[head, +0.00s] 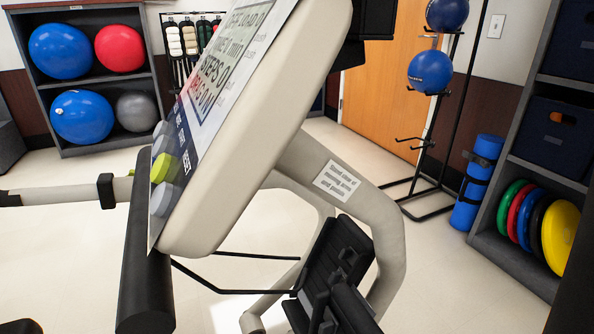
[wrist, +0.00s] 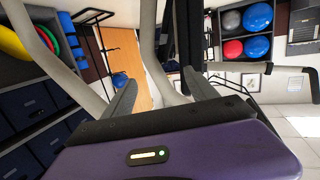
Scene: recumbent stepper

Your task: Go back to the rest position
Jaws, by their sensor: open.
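My gripper (wrist: 160,78) shows in the wrist view as two grey fingers standing apart beyond my purple wrist housing. It is open, and no loose object is held in it. The cream tube (wrist: 150,40) of the recumbent stepper passes behind the fingers in the picture; how close it is I cannot tell. The stepper's tilted console (head: 255,110) fills the middle of the head view, with a screen and buttons on its left face. My gripper is not visible in the head view.
A black handle (head: 145,250) stands below the console, and a black pedal (head: 335,265) lies lower right. A ball shelf (head: 108,17) is at back left. A ball rack (head: 440,120) and a shelf of coloured plates (head: 540,225) stand right. Pale floor shows between.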

